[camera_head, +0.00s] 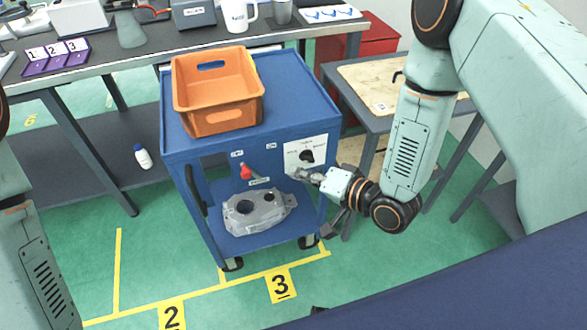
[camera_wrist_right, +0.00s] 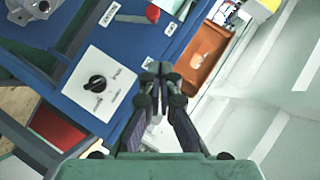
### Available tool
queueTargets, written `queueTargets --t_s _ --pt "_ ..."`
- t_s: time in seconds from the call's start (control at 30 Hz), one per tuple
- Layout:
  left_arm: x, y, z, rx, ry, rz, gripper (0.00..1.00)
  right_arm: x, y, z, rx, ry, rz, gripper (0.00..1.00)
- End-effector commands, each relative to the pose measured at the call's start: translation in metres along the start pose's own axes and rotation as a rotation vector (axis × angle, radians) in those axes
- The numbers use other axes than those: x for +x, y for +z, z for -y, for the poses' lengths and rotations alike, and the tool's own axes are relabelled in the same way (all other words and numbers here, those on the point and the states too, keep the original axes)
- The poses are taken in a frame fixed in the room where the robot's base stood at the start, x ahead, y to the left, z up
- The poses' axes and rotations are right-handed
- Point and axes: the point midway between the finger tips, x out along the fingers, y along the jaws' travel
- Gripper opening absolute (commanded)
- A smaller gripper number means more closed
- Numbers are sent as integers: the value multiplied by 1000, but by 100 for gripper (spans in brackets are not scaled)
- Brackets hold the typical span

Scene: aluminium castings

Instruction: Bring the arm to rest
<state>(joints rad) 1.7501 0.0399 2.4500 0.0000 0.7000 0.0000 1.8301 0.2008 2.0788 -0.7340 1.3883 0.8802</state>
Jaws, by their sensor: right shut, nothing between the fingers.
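My right arm comes in from the right in the head view. Its gripper (camera_head: 308,177) is in front of the blue cart (camera_head: 300,98), close to a white panel (camera_head: 318,144) with a black rotary knob (camera_head: 306,156). In the right wrist view the fingers of the right gripper (camera_wrist_right: 161,70) are together with nothing between them. The knob (camera_wrist_right: 96,83) shows to their left there, apart from the fingers. Part of my left arm (camera_head: 38,265) shows at the left edge of the head view; its gripper is out of view.
An orange bin (camera_head: 217,92) sits on the cart top. A grey casting (camera_head: 258,212) lies on its lower shelf, below a red knob (camera_head: 246,172). A wooden-topped table (camera_head: 365,78) stands right of the cart. A workbench (camera_head: 150,53) runs behind. Green floor is open at front left.

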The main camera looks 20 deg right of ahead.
Motion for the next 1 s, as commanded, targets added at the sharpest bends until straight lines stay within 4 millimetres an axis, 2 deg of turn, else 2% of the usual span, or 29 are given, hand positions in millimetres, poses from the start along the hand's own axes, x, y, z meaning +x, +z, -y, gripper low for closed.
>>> queueTargets --t_s 0.57,0.67,0.7,0.77,0.87,0.9,1.0 --pt "0 0 0 0 0 0 31 -2 0 -1 -15 2 1 0" --pt "0 0 0 0 0 0 31 -3 4 -11 -95 48 19 0" --pt "0 0 0 0 0 0 31 -6 7 -22 -142 99 32 0" --pt "0 0 0 0 0 0 31 -16 18 -44 -216 211 72 0" --pt "0 0 0 0 0 0 31 -50 54 -85 -326 433 209 0" --pt "0 0 0 0 0 0 31 -67 70 -99 -357 512 275 0" --pt "0 0 0 0 0 0 31 -115 108 -123 -408 677 450 0"
